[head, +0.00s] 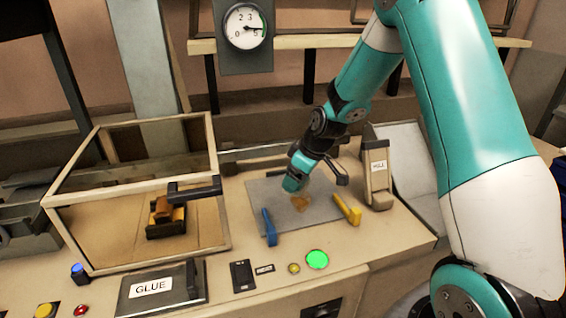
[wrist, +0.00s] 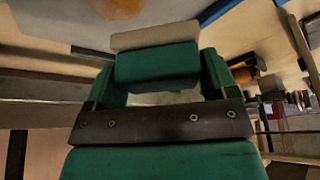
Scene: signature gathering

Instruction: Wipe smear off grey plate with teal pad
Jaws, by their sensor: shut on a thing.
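The grey plate (head: 264,199) lies flat on the bench, with an orange-brown smear (head: 300,203) near its middle. The smear also shows at the top edge of the wrist view (wrist: 118,7), beyond the pad. My gripper (head: 292,184) is over the plate, just behind the smear in the head view. In the wrist view its two teal fingers are shut on the teal pad (wrist: 157,64), which has a pale beige layer (wrist: 155,36) on its far side. In the head view the pad is hard to tell from my fingers. I cannot tell whether it touches the plate.
A blue clamp (head: 269,228) and a yellow clamp (head: 347,210) stand at the plate's front and right edges. A dispenser-like lever (head: 379,180) stands at the right. A framed clear box (head: 130,195) stands left. A GLUE lid (head: 160,288) and a lit green button (head: 317,260) are in front.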

